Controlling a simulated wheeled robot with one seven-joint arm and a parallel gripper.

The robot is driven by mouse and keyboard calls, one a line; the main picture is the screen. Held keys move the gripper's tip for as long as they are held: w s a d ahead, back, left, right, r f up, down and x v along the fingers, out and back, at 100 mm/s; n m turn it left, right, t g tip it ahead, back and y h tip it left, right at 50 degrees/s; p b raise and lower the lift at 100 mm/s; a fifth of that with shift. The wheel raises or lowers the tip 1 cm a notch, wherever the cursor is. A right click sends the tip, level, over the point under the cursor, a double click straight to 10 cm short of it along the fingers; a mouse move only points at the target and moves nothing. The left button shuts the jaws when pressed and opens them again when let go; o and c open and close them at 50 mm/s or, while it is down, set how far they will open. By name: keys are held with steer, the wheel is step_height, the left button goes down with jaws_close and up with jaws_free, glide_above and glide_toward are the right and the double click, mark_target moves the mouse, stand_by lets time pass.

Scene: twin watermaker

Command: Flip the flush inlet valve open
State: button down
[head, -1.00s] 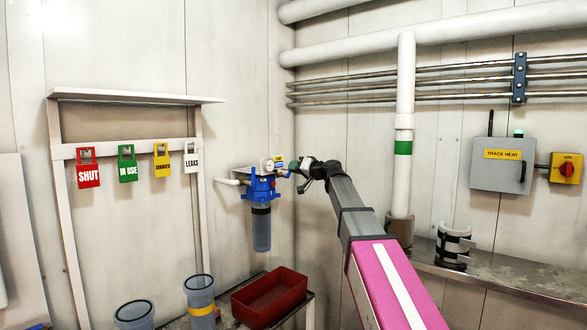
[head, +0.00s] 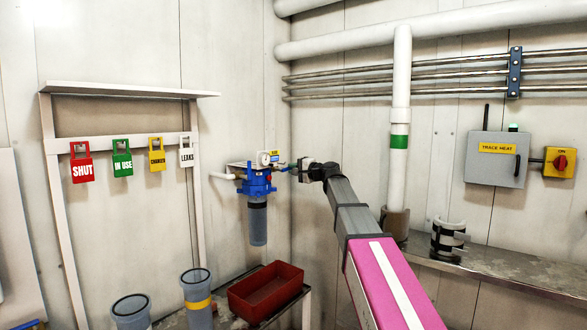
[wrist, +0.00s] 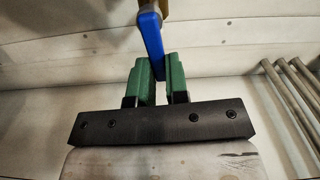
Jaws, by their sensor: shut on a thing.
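The water filter unit (head: 258,184) with a blue head and clear bowl hangs on the wall near the corner in the head view. A round gauge (head: 264,158) sits above its head. The blue valve lever (wrist: 150,38) stands between the green fingertips in the wrist view, tilted slightly, with a brass-coloured part (wrist: 163,8) at its far end. My gripper (wrist: 161,78) is shut on this lever. In the head view my gripper (head: 297,170) is just right of the filter unit, and the lever there is too small to make out clearly.
A red tray (head: 266,293) stands on a bench below the filter, beside clear canisters (head: 197,300). Coloured tags (head: 122,158) hang on a rack at left. A white vertical pipe (head: 400,110) stands right of my gripper. A grey box (head: 497,160) is on the right wall.

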steer(key=shift+f+m, duration=0.2)
steer(key=shift+m, duration=0.3)
steer(key=shift+f, duration=0.1)
steer(key=c, duration=1.4)
jaws_free()
steer(key=v, duration=1.1)
